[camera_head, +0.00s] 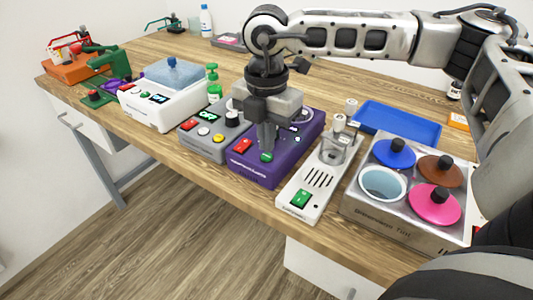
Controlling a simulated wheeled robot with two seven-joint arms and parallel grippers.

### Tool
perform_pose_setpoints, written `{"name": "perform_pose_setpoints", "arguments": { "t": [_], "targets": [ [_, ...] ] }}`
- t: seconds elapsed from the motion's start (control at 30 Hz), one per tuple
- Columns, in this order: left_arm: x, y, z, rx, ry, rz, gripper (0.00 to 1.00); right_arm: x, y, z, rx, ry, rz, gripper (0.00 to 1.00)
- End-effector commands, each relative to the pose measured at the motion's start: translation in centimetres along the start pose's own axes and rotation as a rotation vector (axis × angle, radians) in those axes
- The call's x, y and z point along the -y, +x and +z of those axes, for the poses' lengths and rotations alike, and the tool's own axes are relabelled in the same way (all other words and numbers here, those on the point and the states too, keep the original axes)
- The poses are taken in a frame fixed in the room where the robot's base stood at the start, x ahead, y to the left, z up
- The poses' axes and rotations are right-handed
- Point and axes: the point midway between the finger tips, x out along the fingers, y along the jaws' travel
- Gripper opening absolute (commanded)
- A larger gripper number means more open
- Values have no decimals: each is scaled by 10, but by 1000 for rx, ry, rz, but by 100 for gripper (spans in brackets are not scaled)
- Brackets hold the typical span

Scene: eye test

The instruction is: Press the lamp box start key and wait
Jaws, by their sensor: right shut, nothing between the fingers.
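A purple box (249,171), which looks like the lamp box, stands on the bench near its front edge. It has a red key (242,146) on the left and a green key (266,157) on the right of its front top. Small round fittings show on its back right part. My right gripper (267,150) points straight down over this box, shut and empty. Its fingertips are at the green key; I cannot tell whether they touch it or press it. The gripper hides the middle of the box top. My left gripper is not in view.
A grey box (196,143) with coloured buttons stands close on the left. A white device (297,205) with a green switch stands close on the right, beside a metal box (370,226) with coloured lids. A blue tray (405,122) lies behind. A white bath-like device (155,112) stands further left.

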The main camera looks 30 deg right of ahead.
Motion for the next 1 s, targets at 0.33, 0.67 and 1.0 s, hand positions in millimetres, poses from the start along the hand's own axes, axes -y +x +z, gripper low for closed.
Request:
{"name": "perform_pose_setpoints", "arguments": {
  "t": [0.33, 0.67, 1.0],
  "targets": [
    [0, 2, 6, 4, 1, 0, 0, 0, 5, 0, 0, 0, 0, 0],
    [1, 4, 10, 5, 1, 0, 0, 0, 10, 0, 0, 0, 0, 0],
    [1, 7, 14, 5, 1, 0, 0, 0, 15, 0, 0, 0, 0, 0]
  ]
}}
